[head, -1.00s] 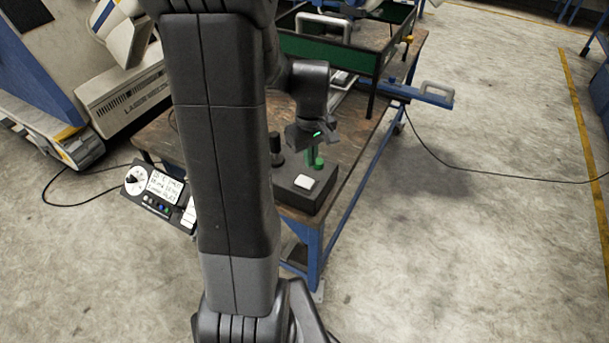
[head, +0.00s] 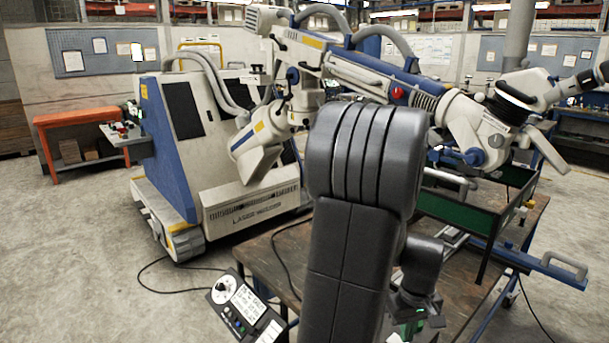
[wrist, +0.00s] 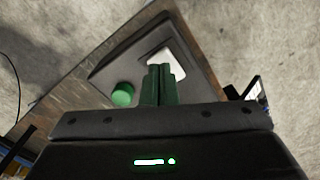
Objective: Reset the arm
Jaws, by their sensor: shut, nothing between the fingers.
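The large white and blue machine arm (head: 345,68) is raised and reaches right across the head view, with a red button (head: 397,92) on its side. In the wrist view a dark control box (wrist: 110,74) carries a white square button (wrist: 178,61) and a round green button (wrist: 123,94). My gripper (wrist: 160,69) is shut and empty. Its green fingertips overlap the white button's near edge in the picture; I cannot tell whether they touch it. In the head view my gripper (head: 411,328) is partly cut off at the bottom.
The wooden bench (head: 262,258) lies under my arm, with a green-sided tray (head: 460,212) on it. A panel with a dial (head: 240,303) sits at the bench's left. The laser welder cabinet (head: 180,125) stands behind. An orange bench (head: 85,118) is far left.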

